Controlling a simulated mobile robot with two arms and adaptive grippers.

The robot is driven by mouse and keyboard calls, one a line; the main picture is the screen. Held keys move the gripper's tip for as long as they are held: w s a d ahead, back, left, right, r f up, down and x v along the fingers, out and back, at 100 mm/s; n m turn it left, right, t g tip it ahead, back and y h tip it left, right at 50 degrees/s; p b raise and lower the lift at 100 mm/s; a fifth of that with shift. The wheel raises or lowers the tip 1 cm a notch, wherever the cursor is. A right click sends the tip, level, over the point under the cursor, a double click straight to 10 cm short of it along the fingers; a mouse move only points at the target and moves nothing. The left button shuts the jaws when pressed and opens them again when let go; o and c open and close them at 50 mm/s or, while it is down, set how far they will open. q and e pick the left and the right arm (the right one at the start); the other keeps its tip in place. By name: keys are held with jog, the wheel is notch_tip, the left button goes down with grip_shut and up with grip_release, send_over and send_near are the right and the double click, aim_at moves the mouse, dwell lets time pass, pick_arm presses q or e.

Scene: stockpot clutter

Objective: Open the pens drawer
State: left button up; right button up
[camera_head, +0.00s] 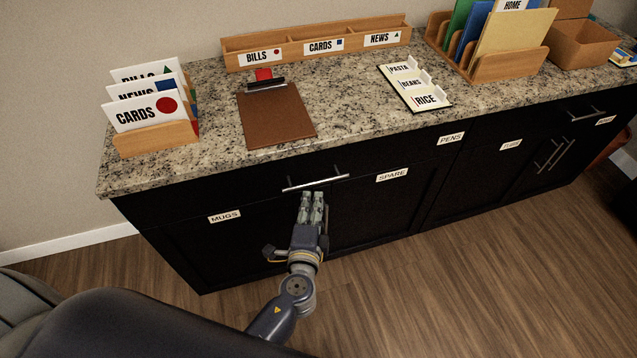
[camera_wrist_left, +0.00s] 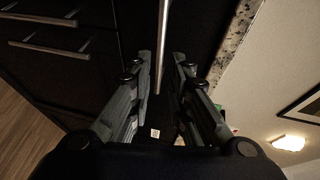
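The pens drawer (camera_head: 400,152) is a wide black front under the counter edge, with a white PENS label (camera_head: 450,138) near its right end. It looks shut. Its silver bar handle (camera_head: 315,183) is at the middle of the front. My left gripper (camera_head: 312,196) is just in front of and below the handle. In the left wrist view the fingers of my left gripper (camera_wrist_left: 168,62) are apart, with the handle (camera_wrist_left: 163,40) running between them in the picture. I cannot tell whether they touch it. My right gripper is not in view.
Cupboard doors below carry MUGS (camera_head: 225,216) and SPARE (camera_head: 392,175) labels. Another drawer handle (camera_head: 586,115) is at the right. The granite counter (camera_head: 210,165) bears a clipboard (camera_head: 275,115), card holders and a label tray (camera_head: 415,87). The wood floor (camera_head: 450,280) in front is clear.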

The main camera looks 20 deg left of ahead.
aim_at(316, 183)
pick_arm(q)
jog(key=x, duration=0.8)
jog(key=shift+w+f, duration=0.15)
jog(key=shift+w, duration=0.15)
jog(key=shift+c, duration=0.3)
grip_shut()
